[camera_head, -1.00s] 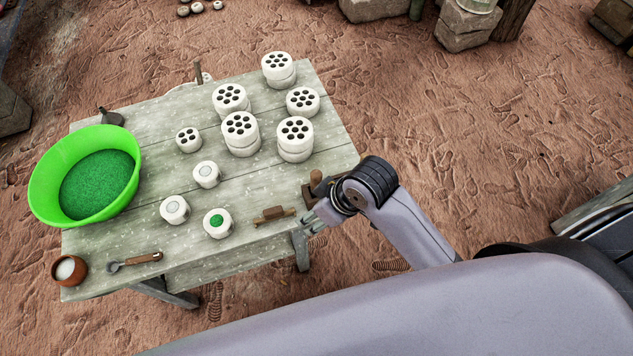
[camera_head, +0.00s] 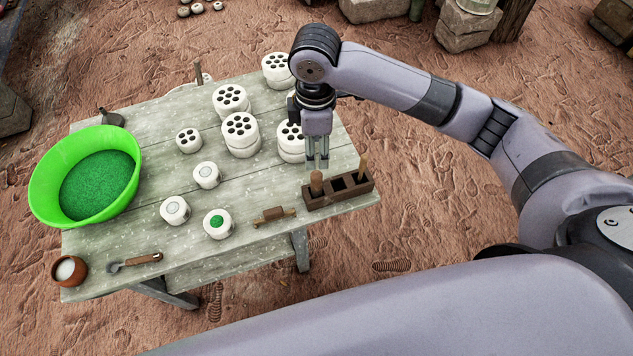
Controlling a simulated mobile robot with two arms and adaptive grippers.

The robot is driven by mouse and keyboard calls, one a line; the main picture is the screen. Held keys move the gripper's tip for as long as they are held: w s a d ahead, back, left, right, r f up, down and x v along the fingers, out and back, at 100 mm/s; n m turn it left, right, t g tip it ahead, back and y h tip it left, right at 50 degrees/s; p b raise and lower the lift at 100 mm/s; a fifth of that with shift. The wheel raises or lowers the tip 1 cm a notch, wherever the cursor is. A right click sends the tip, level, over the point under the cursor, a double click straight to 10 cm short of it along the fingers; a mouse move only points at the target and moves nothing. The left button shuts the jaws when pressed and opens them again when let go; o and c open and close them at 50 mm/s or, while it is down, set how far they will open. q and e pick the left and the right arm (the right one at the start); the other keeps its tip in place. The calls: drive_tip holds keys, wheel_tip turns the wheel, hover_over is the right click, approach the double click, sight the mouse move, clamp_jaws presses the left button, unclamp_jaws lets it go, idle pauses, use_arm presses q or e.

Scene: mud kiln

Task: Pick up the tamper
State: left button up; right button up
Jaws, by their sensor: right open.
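A dark brown rack (camera_head: 342,196) stands at the right front corner of the table. A short, thick wooden handle (camera_head: 317,182), which looks like the tamper, stands upright in its left slot; its lower part is hidden in the rack. A thinner wooden stick (camera_head: 362,166) stands in the right slot. My right gripper (camera_head: 318,163) points down, open and empty, with its fingertips just above the thick handle. I cannot tell whether they touch it. My left gripper is not in view.
The table (camera_head: 255,180) carries several white perforated cylinders (camera_head: 240,130), a small wooden roller-like piece (camera_head: 274,214), a green basin (camera_head: 60,190) of green granules, a trowel-like tool (camera_head: 135,261) and a brown bowl (camera_head: 60,275). One cylinder stack stands close behind my gripper.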

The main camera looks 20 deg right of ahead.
sight(316, 175)
wheel_tip(316, 175, down, 11)
drive_tip(key=shift+f+p, duration=0.15)
drive_tip(key=shift+p, duration=0.45)
wheel_tip(316, 175, down, 4)
drive_tip(key=shift+d+f+p, duration=0.15)
drive_tip(key=shift+p, duration=0.45)
drive_tip(key=shift+f, duration=0.45)
clamp_jaws()
